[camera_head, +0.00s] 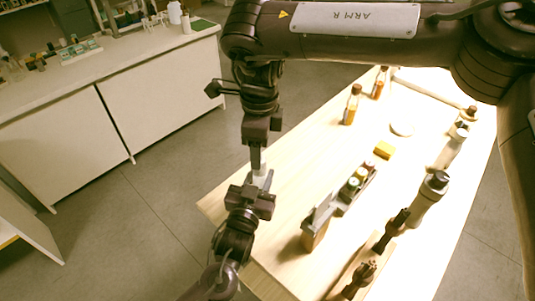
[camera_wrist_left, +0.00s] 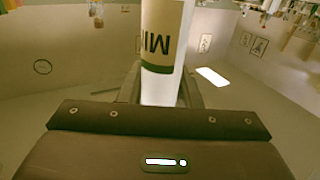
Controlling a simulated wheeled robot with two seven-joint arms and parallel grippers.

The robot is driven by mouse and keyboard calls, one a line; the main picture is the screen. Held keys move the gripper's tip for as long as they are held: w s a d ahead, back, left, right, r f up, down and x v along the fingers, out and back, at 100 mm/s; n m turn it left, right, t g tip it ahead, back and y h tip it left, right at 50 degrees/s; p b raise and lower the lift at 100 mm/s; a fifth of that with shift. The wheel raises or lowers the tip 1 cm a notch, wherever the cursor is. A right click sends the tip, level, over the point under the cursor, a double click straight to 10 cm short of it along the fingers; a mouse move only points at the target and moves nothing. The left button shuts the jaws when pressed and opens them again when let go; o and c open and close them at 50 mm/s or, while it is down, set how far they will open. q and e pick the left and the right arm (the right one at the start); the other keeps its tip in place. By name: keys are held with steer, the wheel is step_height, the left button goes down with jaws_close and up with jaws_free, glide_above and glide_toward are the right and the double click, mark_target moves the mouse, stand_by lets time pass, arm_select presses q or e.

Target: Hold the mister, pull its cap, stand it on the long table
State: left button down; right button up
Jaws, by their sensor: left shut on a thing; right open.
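The mister (camera_wrist_left: 160,90) stands in the left wrist view as a pale cylinder with a cream label, large dark letters and a dark green edge. Its upper end is cut off there. In the head view only a small whitish part of the mister (camera_head: 262,178) shows between the two grippers. My right gripper (camera_head: 257,162) is open, pointing down right above my left gripper, at the mister's upper end. I cannot tell whether it touches the cap, which is hidden.
The long table bears a small rack with bottles (camera_head: 355,186), a yellow block (camera_head: 384,150), a white disc (camera_head: 401,129), amber bottles (camera_head: 352,104), a large black-capped bottle (camera_head: 429,197) and dark wooden hands (camera_head: 391,232). A white counter (camera_head: 100,80) stands at left. The table's left strip is clear.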

step_height(320, 180, up, 4)
steer(key=s+d+m+t+y, duration=0.2)
steer(key=s+d+m+t, duration=0.15)
steer(key=m, duration=0.65)
steer(key=x, duration=0.8)
steer(key=w+x, duration=0.1)
steer(key=x, duration=0.3)
steer(key=shift+a+r, duration=0.3)
steer(key=shift+a, duration=0.05)
steer(key=shift+c, duration=0.5)
steer(key=c, duration=1.1)
steer(key=shift+r, duration=0.1)
steer(key=shift+r, duration=0.25)
steer(key=shift+r, duration=0.85)
